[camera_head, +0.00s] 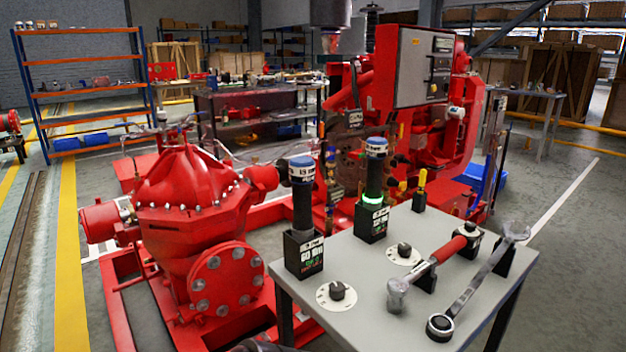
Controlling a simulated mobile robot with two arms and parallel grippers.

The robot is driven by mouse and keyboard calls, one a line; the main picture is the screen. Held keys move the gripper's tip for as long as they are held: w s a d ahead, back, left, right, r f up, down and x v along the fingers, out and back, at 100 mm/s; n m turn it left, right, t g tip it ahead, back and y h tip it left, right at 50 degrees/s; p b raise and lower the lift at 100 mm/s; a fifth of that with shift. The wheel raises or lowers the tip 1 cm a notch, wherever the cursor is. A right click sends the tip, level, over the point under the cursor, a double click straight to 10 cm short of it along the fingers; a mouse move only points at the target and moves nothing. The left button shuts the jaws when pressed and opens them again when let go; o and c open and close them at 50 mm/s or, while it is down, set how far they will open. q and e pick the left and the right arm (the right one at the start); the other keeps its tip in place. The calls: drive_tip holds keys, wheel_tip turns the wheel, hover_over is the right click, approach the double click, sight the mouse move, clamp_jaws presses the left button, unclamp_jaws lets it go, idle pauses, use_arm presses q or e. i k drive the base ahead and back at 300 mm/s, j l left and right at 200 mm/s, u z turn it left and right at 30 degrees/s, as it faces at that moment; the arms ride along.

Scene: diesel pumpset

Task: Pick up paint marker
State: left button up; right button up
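A small yellow-topped upright item that looks like the paint marker (422,178) stands in a small black holder (419,200) near the back edge of the grey table (350,262). It is small in the picture, so I cannot read any marking on it. Neither of my grippers can be made out in the head view, and nothing is seen touching the marker.
Two blue-topped tools (302,195) (375,175) stand in black holders left of the marker. A red-handled hammer (432,268) and a long wrench (478,285) lie at the right. Dial knobs (337,291) (404,251) sit between. The red pump (190,215) stands left.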

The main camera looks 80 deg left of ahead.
sight(423, 175)
drive_tip(key=u, duration=1.9)
drive_tip(key=l+z, duration=0.35)
drive_tip(key=i+l+z, duration=0.3)
drive_tip(key=l, duration=0.3)
drive_tip(key=i, duration=0.1)
